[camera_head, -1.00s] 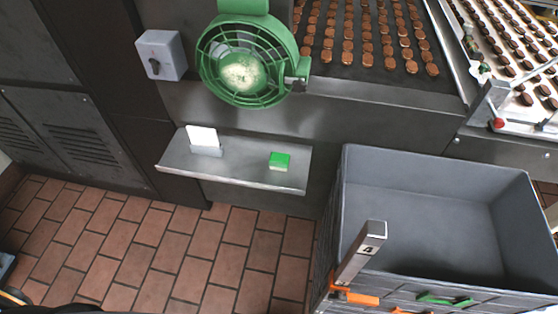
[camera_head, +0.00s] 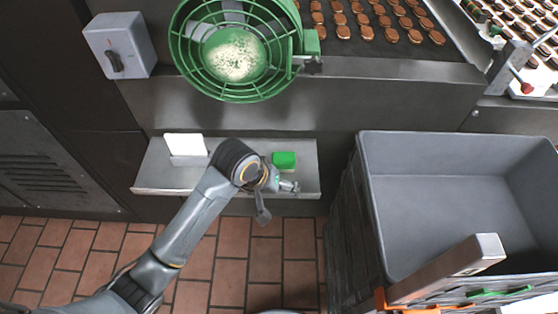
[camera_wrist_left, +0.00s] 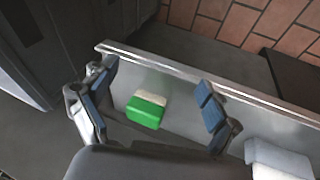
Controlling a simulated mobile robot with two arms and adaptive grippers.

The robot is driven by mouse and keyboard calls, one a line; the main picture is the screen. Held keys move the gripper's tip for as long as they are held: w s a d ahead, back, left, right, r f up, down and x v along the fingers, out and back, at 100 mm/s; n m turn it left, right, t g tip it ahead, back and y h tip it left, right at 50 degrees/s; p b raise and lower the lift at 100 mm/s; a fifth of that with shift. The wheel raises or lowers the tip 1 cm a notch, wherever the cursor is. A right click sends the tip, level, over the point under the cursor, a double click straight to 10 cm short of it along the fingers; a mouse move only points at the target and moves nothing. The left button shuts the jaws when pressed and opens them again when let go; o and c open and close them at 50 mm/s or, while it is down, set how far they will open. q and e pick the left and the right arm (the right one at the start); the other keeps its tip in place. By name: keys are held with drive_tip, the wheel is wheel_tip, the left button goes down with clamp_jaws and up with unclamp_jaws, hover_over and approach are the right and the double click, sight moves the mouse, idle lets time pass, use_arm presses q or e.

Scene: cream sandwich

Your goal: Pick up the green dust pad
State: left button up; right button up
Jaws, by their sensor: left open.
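The green dust pad (camera_head: 284,159) lies on the small metal shelf (camera_head: 150,176) below the green fan, near the shelf's right end. In the left wrist view the pad (camera_wrist_left: 146,112) shows a green body with a pale strip along one side. My left gripper (camera_head: 283,187) is at the shelf's front right, close to the pad. In the left wrist view the open left gripper (camera_wrist_left: 155,108) has its fingers on either side of the pad, apart from it, with nothing held. My right gripper is not in view.
A white card in a holder (camera_head: 185,145) stands on the shelf's left part. A green caged fan (camera_head: 236,52) hangs above, beside a grey switch box (camera_head: 120,45). A large grey crate (camera_head: 440,205) stands to the right. The tiled floor in front is clear.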

use_arm(q)
drive_tip(key=w+d+r+y, duration=0.1)
drive_tip(key=w+d+r, duration=0.25)
drive_tip(key=r, duration=0.25)
drive_tip(key=n+y+b, duration=0.1)
drive_tip(key=y, duration=0.2)
approach(284, 159)
drive_tip(key=x, duration=0.3)
drive_tip(key=a+x, duration=0.1)
drive_tip(key=x, duration=0.1)
drive_tip(key=shift+s, duration=0.35)
drive_tip(key=x, duration=0.3)
drive_tip(key=d+x, duration=0.1)
drive_tip(key=x, duration=0.1)
drive_tip(key=shift+w+f, duration=0.25)
drive_tip(key=shift+w, duration=0.2)
drive_tip(key=c, duration=1.2)
